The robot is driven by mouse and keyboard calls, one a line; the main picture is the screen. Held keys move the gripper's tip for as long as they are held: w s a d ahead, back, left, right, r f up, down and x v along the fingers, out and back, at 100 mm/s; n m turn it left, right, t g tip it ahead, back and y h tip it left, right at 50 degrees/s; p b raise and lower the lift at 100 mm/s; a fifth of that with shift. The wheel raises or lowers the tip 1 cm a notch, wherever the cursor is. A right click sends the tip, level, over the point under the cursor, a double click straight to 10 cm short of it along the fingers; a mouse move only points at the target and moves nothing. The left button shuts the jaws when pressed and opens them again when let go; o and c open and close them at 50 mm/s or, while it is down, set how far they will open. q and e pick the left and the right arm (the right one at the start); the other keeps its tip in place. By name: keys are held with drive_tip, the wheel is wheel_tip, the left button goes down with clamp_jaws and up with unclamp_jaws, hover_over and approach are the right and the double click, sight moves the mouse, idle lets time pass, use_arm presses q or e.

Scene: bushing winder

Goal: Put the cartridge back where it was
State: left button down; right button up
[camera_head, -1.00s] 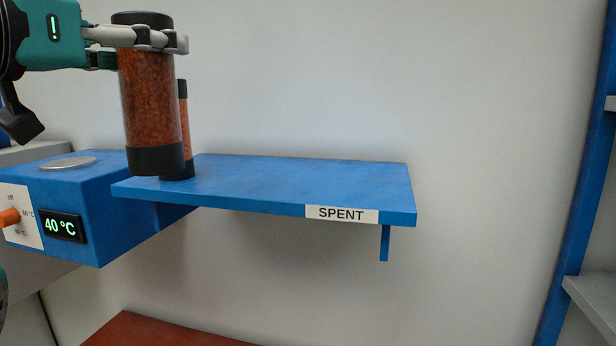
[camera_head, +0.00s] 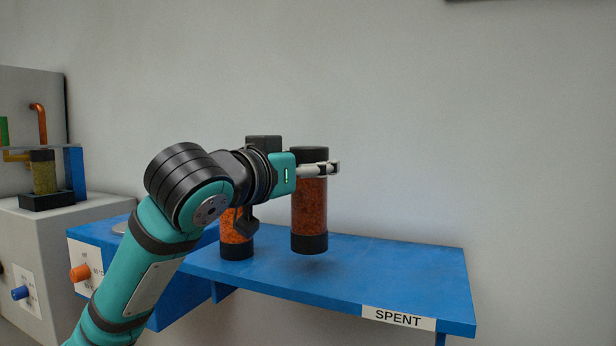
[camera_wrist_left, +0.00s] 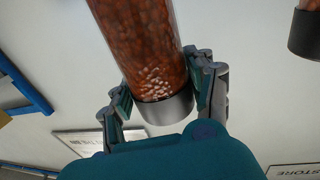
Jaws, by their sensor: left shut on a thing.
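My left gripper (camera_head: 325,168) is shut on a cartridge (camera_head: 310,212) of orange-brown granules with black end caps. It holds the cartridge upright near its top, slightly above the blue shelf (camera_head: 400,262) marked SPENT, with a shadow below it. In the left wrist view the fingers (camera_wrist_left: 165,95) flank the held cartridge (camera_wrist_left: 145,45) close to its dark cap. A second orange cartridge (camera_head: 237,232) stands on the shelf to the left, partly hidden by my arm. A dark-capped cylinder also shows at the right edge of the wrist view (camera_wrist_left: 305,35). My right gripper is not in view.
A blue heater box (camera_head: 88,245) with an orange knob adjoins the shelf's left end. Farther left, a grey machine (camera_head: 25,235) holds a yellow-green cartridge (camera_head: 43,172) in a black base. The shelf's right part is clear. The wall stands behind.

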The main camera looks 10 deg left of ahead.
sight(308, 187)
use_arm(q)
wheel_tip(308, 187, down, 3)
drive_tip(key=shift+p, duration=0.35)
drive_tip(key=shift+f, duration=0.2)
drive_tip(key=c, duration=0.8)
unclamp_jaws()
drive_tip(key=o, duration=0.4)
drive_tip(key=shift+c, duration=0.2)
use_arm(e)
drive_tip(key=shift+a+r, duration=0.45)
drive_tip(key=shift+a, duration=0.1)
use_arm(q)
drive_tip(key=shift+r, duration=0.15)
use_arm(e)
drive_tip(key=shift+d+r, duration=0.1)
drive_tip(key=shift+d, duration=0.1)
